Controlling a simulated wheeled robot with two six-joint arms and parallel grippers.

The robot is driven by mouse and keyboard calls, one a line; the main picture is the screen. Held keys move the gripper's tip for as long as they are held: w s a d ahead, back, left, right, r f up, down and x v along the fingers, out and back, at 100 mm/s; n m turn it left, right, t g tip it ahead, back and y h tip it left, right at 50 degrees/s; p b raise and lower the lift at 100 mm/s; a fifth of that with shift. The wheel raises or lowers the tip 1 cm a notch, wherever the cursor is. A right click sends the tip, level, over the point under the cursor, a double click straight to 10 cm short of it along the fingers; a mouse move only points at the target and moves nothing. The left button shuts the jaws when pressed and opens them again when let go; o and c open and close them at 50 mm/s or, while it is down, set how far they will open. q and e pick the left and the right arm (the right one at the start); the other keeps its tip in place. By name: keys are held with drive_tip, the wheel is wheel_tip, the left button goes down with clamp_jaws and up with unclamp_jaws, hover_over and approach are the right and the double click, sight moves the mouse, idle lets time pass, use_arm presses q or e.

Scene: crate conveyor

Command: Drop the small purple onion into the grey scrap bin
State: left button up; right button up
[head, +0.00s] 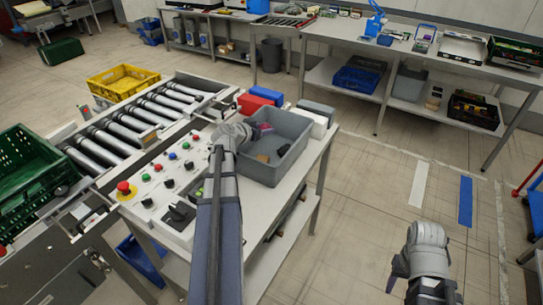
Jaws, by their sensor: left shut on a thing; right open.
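The grey bin (291,163) stands on the worktable next to the control panel, open at the top, with a few small brown pieces inside. My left gripper (255,130) is over the bin's left rear part and is shut on the small purple onion (264,127), which shows only in part beside the fingers. I cannot tell exactly how high the onion is above the bin's floor. My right gripper (397,276) is open and empty, low at the right over the bare floor.
A control panel (160,190) with buttons lies left of my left arm. A roller conveyor (140,118), a green crate (30,180) and a yellow crate (122,82) are further left. Red and blue boxes (262,95) stand behind the bin. A long bench (350,38) runs along the back.

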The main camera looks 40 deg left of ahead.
use_arm(q)
drive_tip(key=o, duration=1.5)
drive_tip(key=shift+c, duration=0.2)
drive_tip(key=shift+s, duration=0.1)
drive_tip(key=p+v, duration=0.3)
drive_tip(key=v, duration=0.4)
drive_tip(key=shift+s+r, duration=0.2)
drive_tip(key=shift+s, duration=0.1)
drive_tip(key=shift+s, duration=0.1)
